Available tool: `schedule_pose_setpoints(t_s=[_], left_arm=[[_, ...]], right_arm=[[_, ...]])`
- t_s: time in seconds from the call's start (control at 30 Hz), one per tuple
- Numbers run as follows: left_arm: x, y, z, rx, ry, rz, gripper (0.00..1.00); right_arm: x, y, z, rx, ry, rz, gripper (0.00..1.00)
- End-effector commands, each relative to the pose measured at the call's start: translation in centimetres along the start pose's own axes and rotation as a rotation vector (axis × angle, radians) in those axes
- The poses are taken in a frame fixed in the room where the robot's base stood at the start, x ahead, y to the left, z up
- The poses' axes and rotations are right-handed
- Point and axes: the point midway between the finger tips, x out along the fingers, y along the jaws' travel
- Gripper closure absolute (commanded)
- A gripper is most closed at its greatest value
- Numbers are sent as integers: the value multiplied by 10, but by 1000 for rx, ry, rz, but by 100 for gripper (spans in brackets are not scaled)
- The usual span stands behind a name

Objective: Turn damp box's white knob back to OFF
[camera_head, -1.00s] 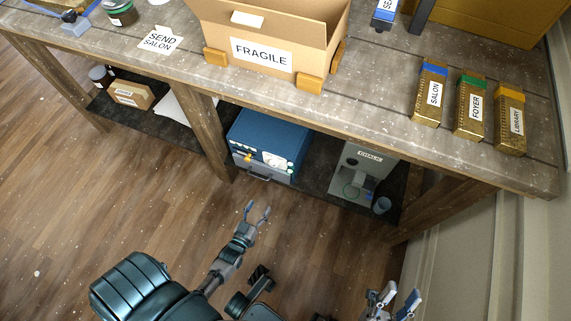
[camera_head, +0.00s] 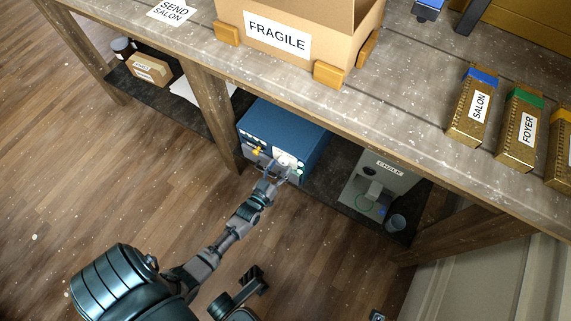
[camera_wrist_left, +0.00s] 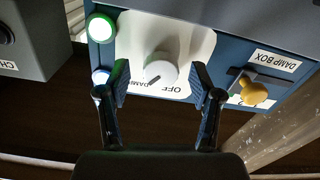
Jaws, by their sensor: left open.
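The damp box (camera_head: 290,122) is a blue box on the lower shelf under the bench. It also shows in the left wrist view (camera_wrist_left: 210,20). Its white knob (camera_wrist_left: 160,68) sits on a pale plate with an OFF label beside it; a dark mark on the knob points down and left in the left wrist view, not straight at the word OFF. My left gripper (camera_head: 279,170) is at the box's front in the head view. In the left wrist view my left gripper (camera_wrist_left: 160,85) is open, its fingers on either side of the knob; contact cannot be told. My right gripper is not clearly in view.
A yellow knob (camera_wrist_left: 253,92) sits beside the DAMP BOX label, close to one finger. A lit green lamp (camera_wrist_left: 101,28) is on the other side. A grey machine (camera_head: 380,182) and a cup (camera_head: 396,223) stand right of the box. A wooden leg (camera_head: 217,115) stands left.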

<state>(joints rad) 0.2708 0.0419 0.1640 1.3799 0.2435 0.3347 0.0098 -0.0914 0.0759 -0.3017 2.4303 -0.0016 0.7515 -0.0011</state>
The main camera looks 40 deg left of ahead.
Motion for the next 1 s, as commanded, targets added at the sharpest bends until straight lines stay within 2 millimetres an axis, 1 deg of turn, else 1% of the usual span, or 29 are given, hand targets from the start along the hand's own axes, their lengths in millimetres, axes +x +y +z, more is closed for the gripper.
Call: schedule_pose_setpoints(t_s=[0.03, 0.13, 0.43, 0.47, 0.5, 0.57, 0.6, 0.67, 0.7, 1.0], left_arm=[[4, -1, 2, 1, -1, -1, 35], [11, 0, 1, 1, -1, 0, 35], [13, 0, -1, 1, 0, 0, 35], [13, 0, -1, 1, 0, 0, 42], [13, 0, -1, 1, 1, 0, 52], [13, 0, -1, 1, 0, 0, 67], [13, 0, -1, 1, 0, 0, 77], [13, 0, -1, 0, 0, 0, 92], [13, 0, -1, 0, 0, 0, 95], [13, 0, -1, -33, 0, 0, 95]], right_arm=[[-1, 0, 2, 0, -1, 0, 60], [-1, 1, 5, 0, -1, 0, 60], [0, 1, 6, 0, 0, -1, 60], [0, 1, 6, 0, 0, -1, 60], [0, 1, 6, 0, 0, -1, 60], [0, 1, 6, 0, 0, -1, 60], [0, 1, 6, 0, 0, -1, 60], [0, 2, 6, 0, 0, -1, 60], [0, 2, 6, 0, 0, -1, 60], [1, 1, 5, 0, 1, -1, 60]])
